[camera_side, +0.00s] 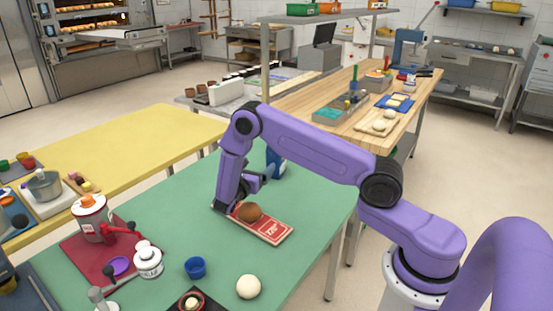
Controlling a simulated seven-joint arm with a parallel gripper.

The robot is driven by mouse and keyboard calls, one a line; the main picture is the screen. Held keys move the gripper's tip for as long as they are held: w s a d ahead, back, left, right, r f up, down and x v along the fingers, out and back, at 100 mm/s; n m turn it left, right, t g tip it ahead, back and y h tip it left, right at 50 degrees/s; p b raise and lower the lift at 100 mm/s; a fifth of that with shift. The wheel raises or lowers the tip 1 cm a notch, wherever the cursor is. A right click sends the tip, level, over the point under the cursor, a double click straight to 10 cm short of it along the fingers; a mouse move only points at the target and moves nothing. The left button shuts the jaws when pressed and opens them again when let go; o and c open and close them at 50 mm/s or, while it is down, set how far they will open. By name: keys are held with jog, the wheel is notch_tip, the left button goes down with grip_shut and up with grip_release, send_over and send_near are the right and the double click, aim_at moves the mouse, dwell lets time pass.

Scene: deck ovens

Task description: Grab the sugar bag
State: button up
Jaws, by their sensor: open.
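My gripper (247,194) is open, just above and at the far left end of the packet, close to the brown thing. One dark finger points down near the packet's left end, and the other points right. I cannot tell whether they touch anything. A blue and white item (275,163) stands behind my gripper, partly hidden by it.
A blue cup (195,267) and a pale ball (248,287) stand near the front. At left, a red mat (78,250) carries a large canister (92,219) and a white jar (148,262). The table's right part is clear under my arm.

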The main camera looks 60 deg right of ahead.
jog(key=x, duration=1.7)
jog(key=shift+d, duration=0.3)
jog(key=shift+s, duration=0.1)
grip_shut()
jog(key=shift+r, duration=0.1)
